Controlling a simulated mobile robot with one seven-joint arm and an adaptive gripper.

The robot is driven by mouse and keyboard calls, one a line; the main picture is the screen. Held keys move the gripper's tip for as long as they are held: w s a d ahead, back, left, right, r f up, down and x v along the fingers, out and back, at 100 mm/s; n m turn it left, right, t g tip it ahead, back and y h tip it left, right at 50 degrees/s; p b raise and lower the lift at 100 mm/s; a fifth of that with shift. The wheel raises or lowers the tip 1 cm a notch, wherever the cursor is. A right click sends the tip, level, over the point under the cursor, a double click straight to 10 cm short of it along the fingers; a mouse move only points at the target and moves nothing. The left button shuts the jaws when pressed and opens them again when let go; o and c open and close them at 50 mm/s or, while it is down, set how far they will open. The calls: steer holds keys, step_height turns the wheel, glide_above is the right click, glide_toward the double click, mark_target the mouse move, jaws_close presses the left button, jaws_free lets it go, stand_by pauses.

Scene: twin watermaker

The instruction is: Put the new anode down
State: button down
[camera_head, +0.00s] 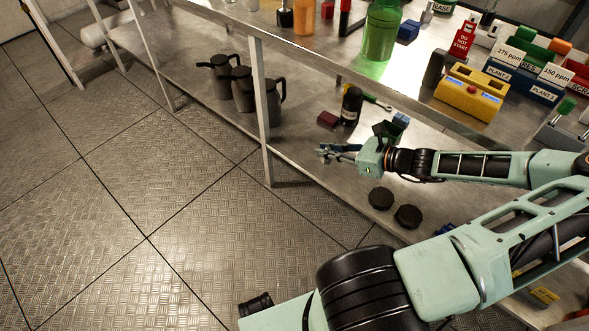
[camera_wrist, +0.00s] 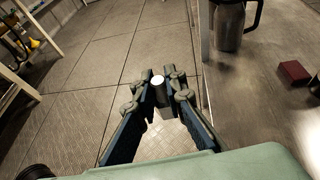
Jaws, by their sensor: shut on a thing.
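The new anode looks like a small grey cylinder (camera_wrist: 159,86) with a pale round end, seen in the wrist view. My gripper (camera_wrist: 158,97) is shut on it, with the fingertips on either side and the pale end facing up in the picture. In the head view my gripper (camera_head: 323,154) is at the front edge of the lower shelf (camera_head: 335,172), and the anode cannot be made out there. I cannot tell how high it is above the shelf or the floor.
Several dark jugs (camera_head: 243,90) stand on the lower shelf behind a table leg (camera_head: 262,110). A dark red block (camera_head: 327,120), a dark bottle (camera_head: 351,106) and two black discs (camera_head: 381,198) are also there. The upper bench (camera_head: 335,58) is crowded. The plated floor (camera_head: 130,180) is clear.

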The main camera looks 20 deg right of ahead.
steer(key=w+a+r+n+g+y, duration=0.3)
steer(key=a+r, duration=1.4)
steer(key=shift+a+r, duration=0.25)
steer(key=shift+a, duration=0.1)
